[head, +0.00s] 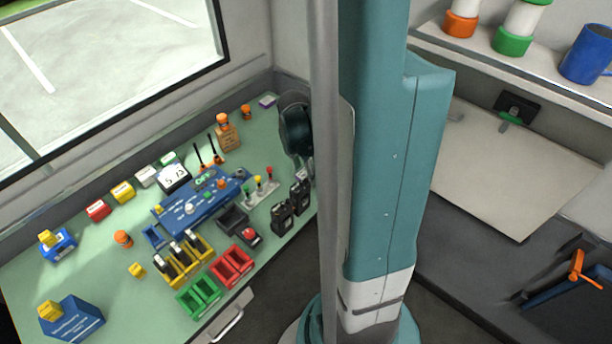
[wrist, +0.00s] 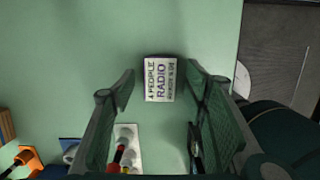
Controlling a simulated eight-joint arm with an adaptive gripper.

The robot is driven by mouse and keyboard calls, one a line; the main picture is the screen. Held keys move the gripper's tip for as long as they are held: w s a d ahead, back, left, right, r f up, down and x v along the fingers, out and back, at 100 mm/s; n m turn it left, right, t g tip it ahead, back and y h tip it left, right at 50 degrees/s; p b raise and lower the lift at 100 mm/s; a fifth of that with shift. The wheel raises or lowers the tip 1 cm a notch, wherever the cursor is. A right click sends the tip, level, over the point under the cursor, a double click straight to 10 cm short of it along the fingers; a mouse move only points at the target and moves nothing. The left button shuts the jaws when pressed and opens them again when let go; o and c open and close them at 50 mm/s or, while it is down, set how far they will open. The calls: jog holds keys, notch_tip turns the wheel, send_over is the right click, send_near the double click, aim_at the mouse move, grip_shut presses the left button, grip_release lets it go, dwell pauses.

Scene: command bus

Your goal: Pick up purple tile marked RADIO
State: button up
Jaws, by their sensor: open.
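A small tile (wrist: 161,79) with a white label reading PEOPLE RADIO lies on the green desk in the wrist view. Its side edge looks dark, with little purple showing. My gripper (wrist: 160,84) is open, with one finger to the left of the tile and one to the right. I see no contact, and the height above the tile cannot be told. In the head view my gripper (head: 303,165) is at the desk's right side, partly behind my arm.
A lever panel (wrist: 126,148) with red and yellow knobs stands close by; it also shows in the head view (head: 262,190). Black handsets (head: 282,218) stand beside it. A blue console (head: 200,206) is further left.

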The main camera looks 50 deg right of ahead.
dwell(0.5)
jog(key=c, duration=1)
jog(key=shift+r, duration=0.1)
jog(key=shift+r+p, duration=1.3)
jog(key=shift+r, duration=3.6)
